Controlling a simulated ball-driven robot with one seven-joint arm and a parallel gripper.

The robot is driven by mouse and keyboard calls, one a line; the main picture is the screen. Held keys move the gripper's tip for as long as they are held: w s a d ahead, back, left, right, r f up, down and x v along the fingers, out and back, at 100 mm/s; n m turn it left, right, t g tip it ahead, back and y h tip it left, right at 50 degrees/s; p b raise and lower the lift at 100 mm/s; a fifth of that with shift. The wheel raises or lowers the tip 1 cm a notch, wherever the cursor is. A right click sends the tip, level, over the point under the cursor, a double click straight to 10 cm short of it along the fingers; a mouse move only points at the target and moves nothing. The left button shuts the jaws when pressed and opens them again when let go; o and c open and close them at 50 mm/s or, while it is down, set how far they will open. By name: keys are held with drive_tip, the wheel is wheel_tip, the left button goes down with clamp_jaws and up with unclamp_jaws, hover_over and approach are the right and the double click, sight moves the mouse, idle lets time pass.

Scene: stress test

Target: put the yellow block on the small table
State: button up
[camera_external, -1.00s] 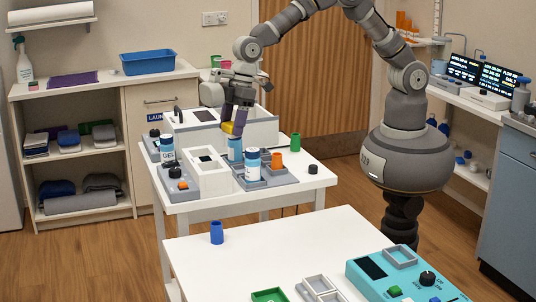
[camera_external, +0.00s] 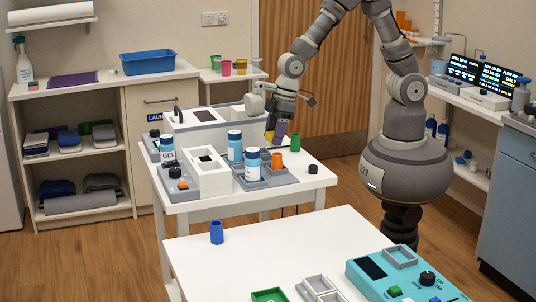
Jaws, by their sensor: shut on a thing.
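The yellow block (camera_external: 269,136) shows as a small patch low at my gripper (camera_external: 275,132), partly hidden by the purple-tipped fingers. My gripper is shut on the block, over the back right part of the white middle table (camera_external: 296,184). The block is left of the green cup there; I cannot tell its height above the table top. A small white table (camera_external: 207,75) stands against the back wall, between the cabinet and the wooden door, with several coloured cups on it.
A green cup (camera_external: 295,142), an orange cup (camera_external: 277,161) and blue-and-white jars (camera_external: 234,146) stand near my gripper on the middle table. A white box (camera_external: 209,178) stands to their left. A front table (camera_external: 240,262) holds a blue cup (camera_external: 216,232).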

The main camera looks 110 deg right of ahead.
drive_tip(key=shift+s+a+r, duration=0.5)
drive_tip(key=shift+a+r, duration=1.75)
drive_tip(key=shift+r, duration=1.65)
drive_tip(key=w+a, duration=0.7)
drive_tip(key=a, duration=3.7)
drive_tip(key=f+b, duration=0.1)
drive_tip(key=f, duration=0.6)
drive_tip(key=f+b, duration=0.2)
drive_tip(key=f, duration=0.5)
drive_tip(key=f+b, duration=0.1)
drive_tip(key=f, duration=0.6)
drive_tip(key=shift+s+f, duration=0.35)
